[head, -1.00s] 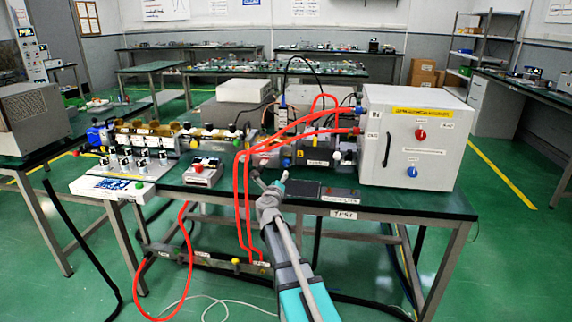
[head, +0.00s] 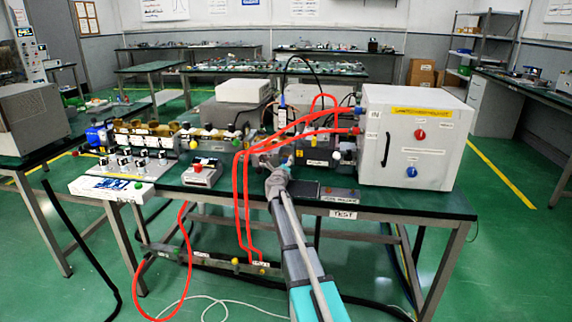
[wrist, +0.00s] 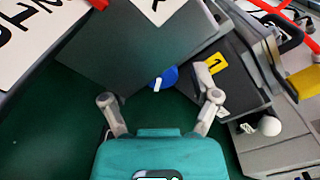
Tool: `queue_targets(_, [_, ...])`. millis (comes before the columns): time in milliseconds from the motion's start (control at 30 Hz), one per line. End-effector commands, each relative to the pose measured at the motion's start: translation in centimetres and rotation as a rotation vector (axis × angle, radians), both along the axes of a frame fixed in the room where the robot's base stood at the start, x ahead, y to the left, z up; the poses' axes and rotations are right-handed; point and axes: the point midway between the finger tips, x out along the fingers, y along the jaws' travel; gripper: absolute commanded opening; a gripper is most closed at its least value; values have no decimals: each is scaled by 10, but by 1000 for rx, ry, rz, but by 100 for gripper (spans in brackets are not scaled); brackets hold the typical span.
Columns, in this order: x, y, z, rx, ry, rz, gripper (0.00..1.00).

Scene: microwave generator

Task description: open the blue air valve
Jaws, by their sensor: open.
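A blue round knob with a small white bar (wrist: 164,78) shows in the wrist view, partly behind the edge of a grey block (wrist: 135,48). It lies just beyond and between the fingertips of my gripper (wrist: 161,98), which is open and empty. The fingers appear apart from the knob. In the head view my gripper (head: 273,164) is over the front part of the middle of the bench, and its fingers are hard to make out. I cannot pick out this same knob there. Another blue knob (head: 411,172) is on the front of the white cabinet (head: 375,165).
A yellow label marked 1 (wrist: 217,63) and a white round knob (wrist: 269,125) are close right of the fingers. Red hoses (head: 237,190) hang just left of my arm.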

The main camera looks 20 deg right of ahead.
Motion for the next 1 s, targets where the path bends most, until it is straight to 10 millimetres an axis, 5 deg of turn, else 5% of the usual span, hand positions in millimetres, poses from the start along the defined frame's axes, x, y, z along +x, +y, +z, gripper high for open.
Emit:
queue_targets(500, [9, -5, 0, 0, 0, 1, 77])
queue_targets(900, [9, -4, 0, 0, 0, 1, 2])
queue_targets(1000, [9, -4, 0, -1, 1, 1, 0])
